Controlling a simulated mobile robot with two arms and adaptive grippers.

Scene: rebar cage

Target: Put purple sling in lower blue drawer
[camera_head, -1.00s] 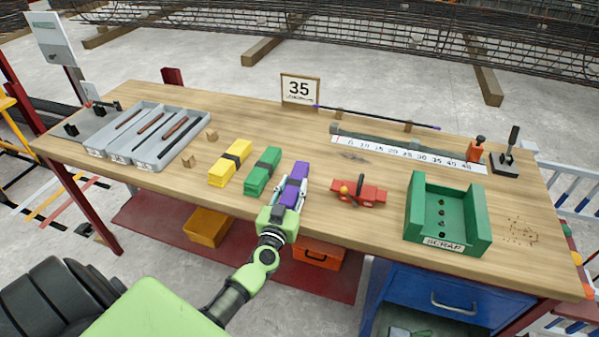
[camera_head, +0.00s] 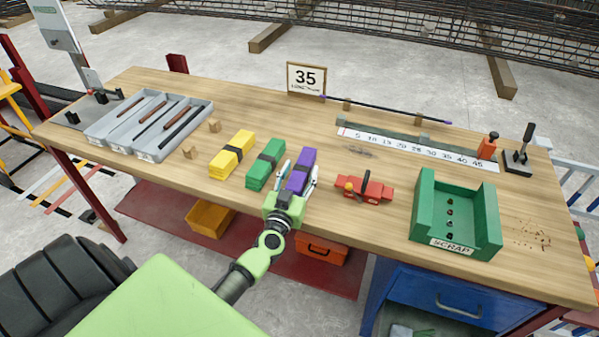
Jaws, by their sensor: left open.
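The purple sling (camera_head: 301,162), a folded bundle with a dark band, lies on the workbench near its front edge, right of the green sling (camera_head: 266,166). My left gripper (camera_head: 298,176) is open, with one finger on each side of the purple sling's near part. I cannot tell whether the fingers touch it. The blue drawer unit (camera_head: 378,296) stands under the bench at the lower right. Its upper drawer (camera_head: 440,291) is shut. Below it, the lower part is cut off by the picture edge; a small grey-green thing (camera_head: 405,330) shows there. My right gripper is not in view.
A yellow sling (camera_head: 232,155) lies left of the green one. A red tool (camera_head: 364,189) and the green scrap bin (camera_head: 488,215) stand to the right. Under the bench are a yellow bin (camera_head: 211,217) and an orange box (camera_head: 322,249).

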